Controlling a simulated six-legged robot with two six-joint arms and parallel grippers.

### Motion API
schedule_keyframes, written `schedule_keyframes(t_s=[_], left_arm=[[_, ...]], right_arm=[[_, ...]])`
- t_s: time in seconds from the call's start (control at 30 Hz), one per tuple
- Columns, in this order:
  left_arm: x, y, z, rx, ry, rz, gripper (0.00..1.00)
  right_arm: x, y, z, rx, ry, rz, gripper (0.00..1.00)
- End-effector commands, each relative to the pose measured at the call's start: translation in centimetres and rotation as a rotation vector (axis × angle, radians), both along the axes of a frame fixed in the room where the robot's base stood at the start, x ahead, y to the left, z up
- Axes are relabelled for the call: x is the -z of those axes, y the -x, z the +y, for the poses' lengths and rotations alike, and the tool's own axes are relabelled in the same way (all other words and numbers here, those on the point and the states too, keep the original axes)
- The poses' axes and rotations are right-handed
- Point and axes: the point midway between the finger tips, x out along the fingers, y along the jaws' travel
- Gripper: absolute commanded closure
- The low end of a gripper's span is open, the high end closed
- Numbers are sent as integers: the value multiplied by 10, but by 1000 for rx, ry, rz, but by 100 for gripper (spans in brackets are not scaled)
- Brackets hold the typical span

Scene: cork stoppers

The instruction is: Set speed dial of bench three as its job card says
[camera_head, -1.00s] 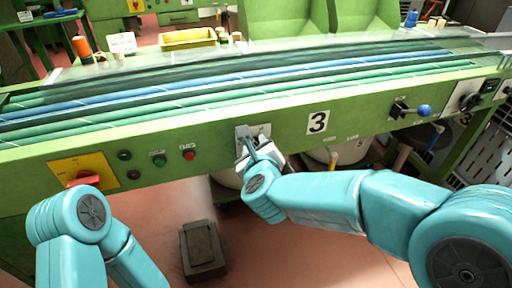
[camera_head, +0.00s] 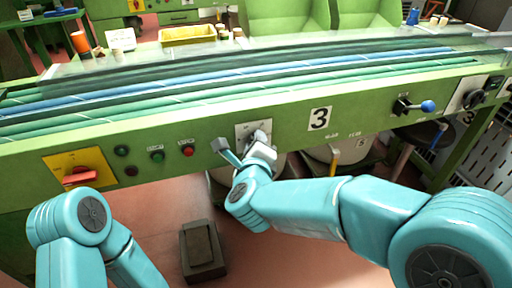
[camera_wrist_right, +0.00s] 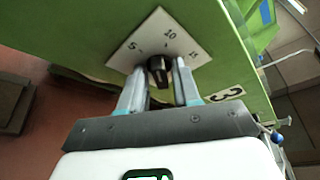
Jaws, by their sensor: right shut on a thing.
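The speed dial is a black knob (camera_wrist_right: 158,70) on a white square plate (camera_wrist_right: 160,38) marked 5, 10 and 15 in the right wrist view. I cannot tell exactly where the knob points. A white card (camera_head: 121,39) stands at the back left; its writing is too small to read. My left gripper is out of view.
On the same panel are a red switch on a yellow plate (camera_head: 60,168), green and red buttons (camera_head: 188,151), and a blue-tipped lever (camera_head: 427,106) at the right. Belts run above. A dark pedal (camera_head: 203,250) is on the floor.

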Motion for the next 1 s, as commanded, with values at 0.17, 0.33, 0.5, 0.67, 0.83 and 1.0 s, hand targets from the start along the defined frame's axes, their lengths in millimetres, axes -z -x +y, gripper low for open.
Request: schedule_keyframes(t_s=[0.17, 0.33, 0.5, 0.67, 0.83, 1.0], left_arm=[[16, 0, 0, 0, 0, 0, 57], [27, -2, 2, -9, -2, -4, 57], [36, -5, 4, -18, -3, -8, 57], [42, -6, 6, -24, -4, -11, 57], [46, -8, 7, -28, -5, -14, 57], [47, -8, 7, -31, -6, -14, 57]], right_arm=[[6, 0, 1, -1, 158, -51, 99], [7, 1, 2, -1, 299, -97, 99], [7, 1, 2, -1, 417, -135, 99], [7, 1, 2, -2, 500, -162, 99], [7, 1, 2, -1, 557, -180, 99], [6, 1, 2, -2, 585, -189, 99]])
